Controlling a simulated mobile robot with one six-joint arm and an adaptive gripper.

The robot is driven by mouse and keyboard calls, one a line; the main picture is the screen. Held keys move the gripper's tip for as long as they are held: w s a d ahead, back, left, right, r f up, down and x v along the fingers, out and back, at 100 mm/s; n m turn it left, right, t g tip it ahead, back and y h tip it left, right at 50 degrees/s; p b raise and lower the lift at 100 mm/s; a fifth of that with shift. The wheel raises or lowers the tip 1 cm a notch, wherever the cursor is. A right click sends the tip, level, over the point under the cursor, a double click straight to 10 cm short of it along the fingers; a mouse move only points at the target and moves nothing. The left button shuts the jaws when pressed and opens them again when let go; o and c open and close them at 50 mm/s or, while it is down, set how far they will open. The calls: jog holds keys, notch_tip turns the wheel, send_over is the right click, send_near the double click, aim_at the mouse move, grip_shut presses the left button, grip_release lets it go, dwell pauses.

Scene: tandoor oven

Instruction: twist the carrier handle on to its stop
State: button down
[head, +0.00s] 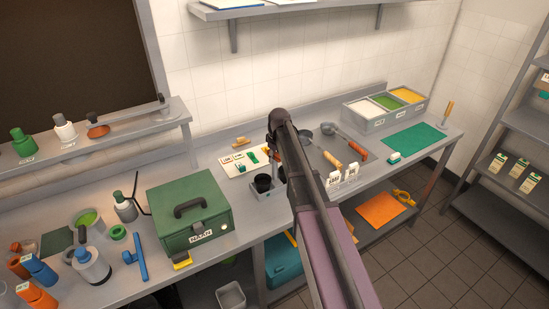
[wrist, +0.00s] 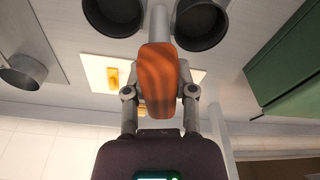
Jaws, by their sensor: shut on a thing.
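The carrier (head: 267,194) is a small grey stand on the counter, just left of my arm in the head view, with black cups (head: 263,183) in it. In the wrist view two dark round cups (wrist: 203,22) flank a grey shaft (wrist: 158,24). An orange handle (wrist: 158,75) sits at the end of this shaft. My gripper (wrist: 159,93) is shut on the handle, with one finger on each side of it. In the head view my arm hides the handle and most of my gripper. How far the handle is turned cannot be told.
A green box (head: 187,215) with a dark handle stands left of the carrier. A white board (head: 240,165) with small items lies behind it. Bottles (head: 90,266) crowd the counter's left end.

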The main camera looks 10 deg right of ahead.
jog(key=shift+f, duration=0.2)
jog(key=shift+m, duration=1.6)
jog(key=shift+m+h, duration=0.3)
jog(key=shift+m, duration=0.2)
jog(key=shift+d+m, duration=0.1)
jog(key=shift+m, duration=1)
jog(key=shift+m, duration=0.3)
jog(key=shift+m, duration=0.9)
jog(key=shift+m+h, duration=0.3)
jog(key=shift+m, duration=0.1)
